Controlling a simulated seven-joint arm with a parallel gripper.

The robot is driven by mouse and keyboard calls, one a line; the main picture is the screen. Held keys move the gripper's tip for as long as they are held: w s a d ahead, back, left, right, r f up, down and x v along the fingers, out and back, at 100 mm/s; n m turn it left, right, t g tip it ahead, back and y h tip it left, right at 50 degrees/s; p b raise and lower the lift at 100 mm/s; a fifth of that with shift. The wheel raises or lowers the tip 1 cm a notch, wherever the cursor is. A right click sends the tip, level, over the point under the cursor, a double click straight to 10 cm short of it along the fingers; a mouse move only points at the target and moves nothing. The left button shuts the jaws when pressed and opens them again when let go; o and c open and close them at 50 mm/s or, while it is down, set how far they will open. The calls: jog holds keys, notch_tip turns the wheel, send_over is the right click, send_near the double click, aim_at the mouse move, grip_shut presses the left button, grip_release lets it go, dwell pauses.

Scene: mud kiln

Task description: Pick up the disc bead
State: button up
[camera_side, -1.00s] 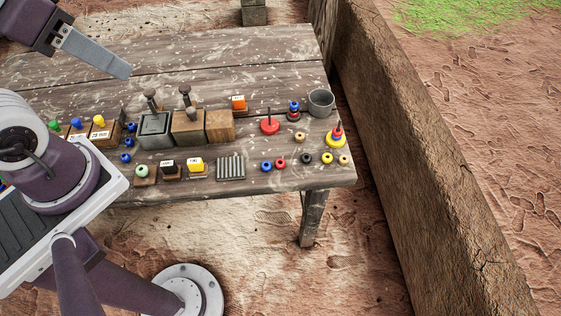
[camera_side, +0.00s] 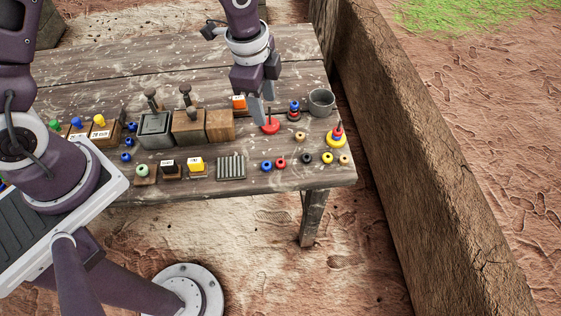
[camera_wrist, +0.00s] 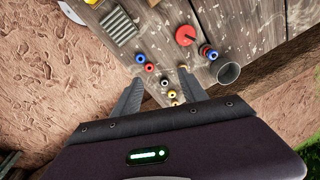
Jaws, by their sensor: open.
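Several small ring-shaped beads lie loose near the table's front right: a blue bead (camera_side: 267,166), a red bead (camera_side: 280,164), a tan bead (camera_side: 306,135), a black bead (camera_side: 306,157), a yellow bead (camera_side: 327,158) and another tan one. I cannot tell which is the disc bead. My gripper (camera_side: 263,112) is open and empty, pointing down above the table, beside the red base with a post (camera_side: 270,126) in the side view. In the wrist view, beads such as the red bead (camera_wrist: 149,68) show between or just beyond the fingers of my gripper (camera_wrist: 158,88).
A grey cup (camera_side: 321,103), a post with blue and red rings (camera_side: 293,112) and a yellow-based ring stack (camera_side: 336,138) stand at right. Wooden blocks (camera_side: 220,125) and a ridged grey rack (camera_side: 231,168) stand left of the beads. A mud wall (camera_side: 420,150) runs beyond the table's right edge.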

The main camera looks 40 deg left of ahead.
aim_at(281, 163)
jog(key=d+f+m, duration=0.1)
jog(key=f, duration=0.2)
jog(key=d+f, duration=0.1)
jog(key=f, duration=0.2)
jog(key=d+f+m+g+h, duration=0.1)
jog(key=f, duration=0.2)
jog(key=shift+s+d+m, duration=0.1)
jog(key=shift+d+m, duration=0.2)
jog(key=f, duration=0.7)
jog(key=shift+d, duration=0.35)
jog(key=shift+r, duration=0.1)
grip_shut()
